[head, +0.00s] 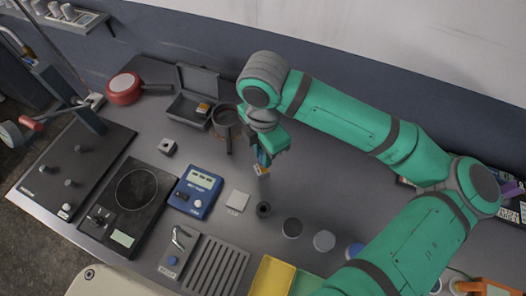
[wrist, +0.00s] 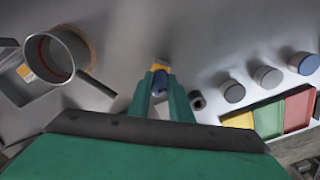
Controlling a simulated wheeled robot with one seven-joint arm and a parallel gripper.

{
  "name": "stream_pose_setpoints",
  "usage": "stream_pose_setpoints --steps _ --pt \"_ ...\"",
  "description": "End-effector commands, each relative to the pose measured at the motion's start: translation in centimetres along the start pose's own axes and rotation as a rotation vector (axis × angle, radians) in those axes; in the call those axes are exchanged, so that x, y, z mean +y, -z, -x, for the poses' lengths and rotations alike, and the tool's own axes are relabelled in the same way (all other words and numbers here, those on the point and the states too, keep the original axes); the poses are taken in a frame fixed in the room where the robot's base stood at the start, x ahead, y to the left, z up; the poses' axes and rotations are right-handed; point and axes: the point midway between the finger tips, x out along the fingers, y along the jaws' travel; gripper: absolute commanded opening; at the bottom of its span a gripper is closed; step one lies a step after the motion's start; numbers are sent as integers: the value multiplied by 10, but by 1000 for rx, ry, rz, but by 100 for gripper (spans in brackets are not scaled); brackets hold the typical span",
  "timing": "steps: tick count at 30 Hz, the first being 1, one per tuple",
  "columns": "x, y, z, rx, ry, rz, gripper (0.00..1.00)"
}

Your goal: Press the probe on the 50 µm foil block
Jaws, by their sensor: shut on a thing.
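My gripper (head: 263,155) is shut on a small blue piece that looks like the probe; it also shows between the fingers in the wrist view (wrist: 160,82). A small orange and pale block (head: 262,170) shows right at the fingertips, just past the blue piece, and again in the wrist view (wrist: 160,66). I cannot tell whether the two touch, and no thickness marking is legible. Another orange-marked block (head: 203,107) lies in the open grey case (head: 184,112). The blue meter (head: 195,191) stands left of my gripper.
A dark pan-like cup with a handle (head: 226,118) is close left of my gripper. A pale square plate (head: 238,201) and a small dark ring-shaped holder (head: 264,209) lie nearer the front. Round pots (head: 292,228) and coloured trays (head: 272,277) are front right.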

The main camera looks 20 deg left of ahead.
Motion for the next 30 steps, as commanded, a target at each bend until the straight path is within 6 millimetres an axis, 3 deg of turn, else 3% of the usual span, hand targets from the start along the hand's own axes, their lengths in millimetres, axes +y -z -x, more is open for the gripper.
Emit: stream_pose_setpoints --steps 30 --pt "0 0 -6 0 0 -1 0"
